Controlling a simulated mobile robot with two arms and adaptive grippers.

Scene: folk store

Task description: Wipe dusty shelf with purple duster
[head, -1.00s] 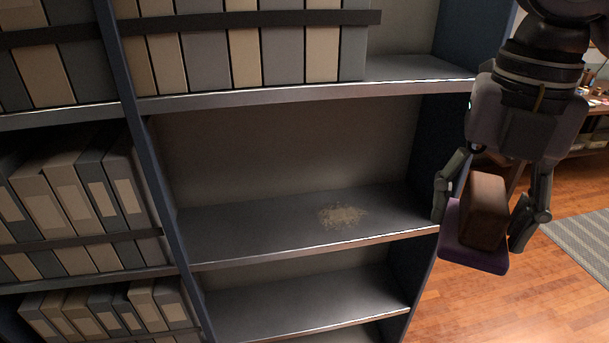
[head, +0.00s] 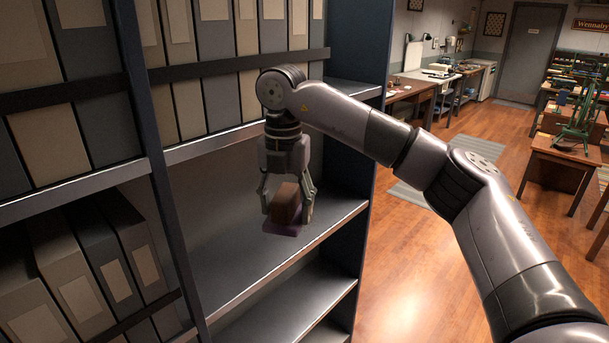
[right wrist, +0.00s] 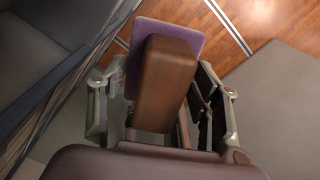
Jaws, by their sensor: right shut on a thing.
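The duster has a brown block handle (head: 287,203) and a flat purple pad (head: 283,230) underneath. My right gripper (head: 287,216) is shut on the handle. In the right wrist view the brown handle (right wrist: 167,85) sits between the fingers, with the purple pad (right wrist: 190,38) beyond it. In the head view the duster is at the middle shelf (head: 225,253), inside the shelf's opening. I cannot tell whether the pad touches the shelf surface. No dust patch shows now; the gripper and duster cover part of the shelf. My left gripper is not in view.
Binders (head: 215,65) fill the upper shelf above my gripper, held by a dark bar. More binders (head: 90,265) stand in the left bay behind an upright divider (head: 160,190). A lower shelf (head: 290,300) is empty. Open wooden floor (head: 420,270) lies to the right.

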